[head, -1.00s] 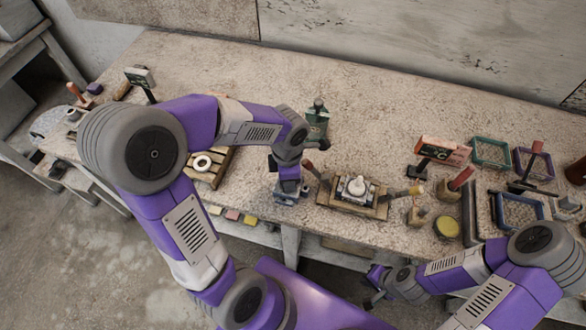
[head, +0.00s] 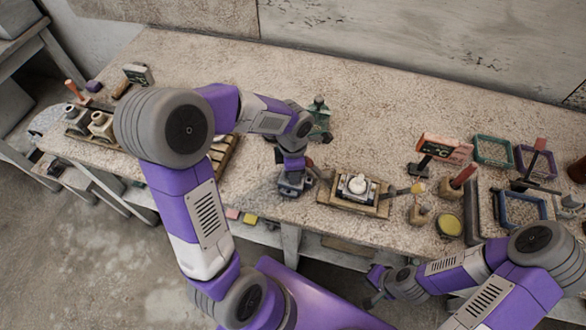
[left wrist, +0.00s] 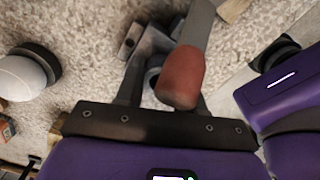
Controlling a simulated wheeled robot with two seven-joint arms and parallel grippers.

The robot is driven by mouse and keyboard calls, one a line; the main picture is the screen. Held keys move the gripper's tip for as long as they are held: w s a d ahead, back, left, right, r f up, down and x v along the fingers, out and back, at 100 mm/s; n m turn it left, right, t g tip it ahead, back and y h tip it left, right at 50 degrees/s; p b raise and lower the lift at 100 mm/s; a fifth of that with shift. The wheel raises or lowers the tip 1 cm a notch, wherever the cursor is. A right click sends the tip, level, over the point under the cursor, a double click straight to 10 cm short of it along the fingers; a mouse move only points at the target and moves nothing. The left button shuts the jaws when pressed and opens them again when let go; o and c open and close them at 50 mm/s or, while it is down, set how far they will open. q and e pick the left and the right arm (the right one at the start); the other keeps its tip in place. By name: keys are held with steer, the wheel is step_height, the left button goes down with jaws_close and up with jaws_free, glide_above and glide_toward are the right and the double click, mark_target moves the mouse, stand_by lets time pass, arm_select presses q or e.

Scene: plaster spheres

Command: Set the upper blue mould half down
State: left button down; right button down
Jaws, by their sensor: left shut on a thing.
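My left gripper (head: 292,178) is low over the front part of the bench, left of a wooden tray. It is shut on a small blue-grey piece (head: 294,188), which looks like the upper blue mould half. Whether this piece touches the bench I cannot tell. In the left wrist view a small grey part of the held piece (left wrist: 152,78) shows between the fingers, largely hidden behind a red-brown tool handle (left wrist: 182,78). My right gripper (head: 374,286) is low in front of the bench, small and dark; its jaws are unclear.
The wooden tray (head: 328,200) holds a white plaster piece (head: 357,185). A green bottle (head: 319,115) stands behind my left gripper. A slatted wooden rack (head: 229,158) is partly behind my left arm. Blue and green frames (head: 492,151) lie right. Bench behind the tray is clear.

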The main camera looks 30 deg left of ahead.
arm_select(q)
steer(key=c, duration=0.7)
jaws_free()
steer(key=shift+f, duration=0.1)
steer(key=shift+r, duration=0.2)
step_height(320, 180, up, 12)
steer(key=p, duration=0.3)
steer(key=shift+p, duration=0.3)
